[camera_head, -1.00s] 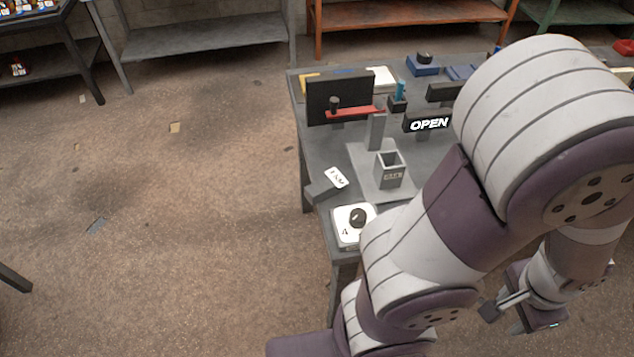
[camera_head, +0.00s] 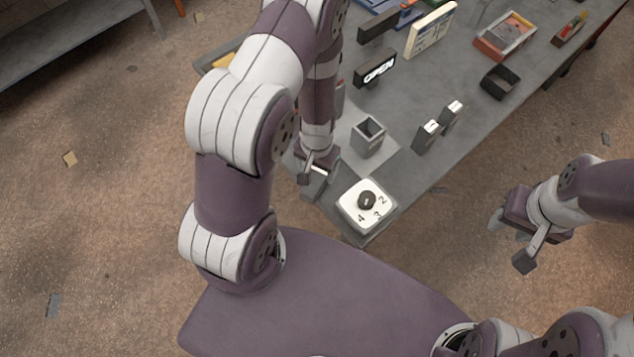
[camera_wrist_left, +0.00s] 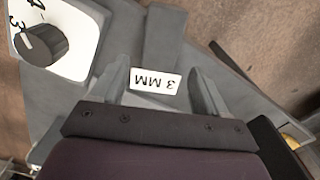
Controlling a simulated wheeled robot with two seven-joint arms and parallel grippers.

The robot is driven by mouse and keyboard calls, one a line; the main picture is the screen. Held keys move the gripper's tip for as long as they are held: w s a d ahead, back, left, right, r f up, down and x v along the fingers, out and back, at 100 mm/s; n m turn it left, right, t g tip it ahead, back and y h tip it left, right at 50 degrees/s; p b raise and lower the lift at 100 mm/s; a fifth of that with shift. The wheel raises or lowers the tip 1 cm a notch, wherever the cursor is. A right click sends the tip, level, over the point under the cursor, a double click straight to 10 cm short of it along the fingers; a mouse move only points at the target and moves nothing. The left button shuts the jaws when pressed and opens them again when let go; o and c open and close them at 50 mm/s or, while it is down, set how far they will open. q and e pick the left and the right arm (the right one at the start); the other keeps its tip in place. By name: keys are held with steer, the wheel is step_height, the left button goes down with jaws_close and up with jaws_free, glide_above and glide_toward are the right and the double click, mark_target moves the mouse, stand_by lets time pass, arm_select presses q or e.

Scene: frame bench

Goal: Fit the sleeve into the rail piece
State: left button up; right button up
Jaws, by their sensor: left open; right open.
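A grey, open-topped square tube (camera_head: 368,142) stands upright on a lighter grey plate (camera_head: 388,160) near the bench corner. A plain grey bar (camera_wrist_left: 165,35) lies near the bench edge; it also shows below my left gripper in the head view (camera_head: 314,190). I cannot tell for sure which is the sleeve and which the rail piece. My left gripper (camera_wrist_left: 160,88) is open and empty above the bench, with a white "3 MM" label (camera_wrist_left: 156,81) between its fingers in view and the bar just beyond. My right gripper (camera_head: 511,241) is open and empty, off the bench over the floor.
A white dial box (camera_head: 352,207) with a black knob sits at the near bench corner. Two small dark blocks with white tops (camera_head: 427,137) stand right of the tube. A black bin (camera_head: 500,82) is further right, with bare bench between.

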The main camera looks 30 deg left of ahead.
mark_target(317, 178)
arm_select(q)
steer(key=f, duration=0.2)
steer(key=f+b, duration=0.1)
steer(key=f, duration=0.1)
steer(key=shift+s, duration=0.35)
steer(key=shift+d+f, duration=0.25)
steer(key=shift+w+a+f, duration=0.1)
steer(key=shift+a, duration=0.15)
steer(key=c, duration=1.3)
steer(key=shift+d, duration=0.15)
jaws_close()
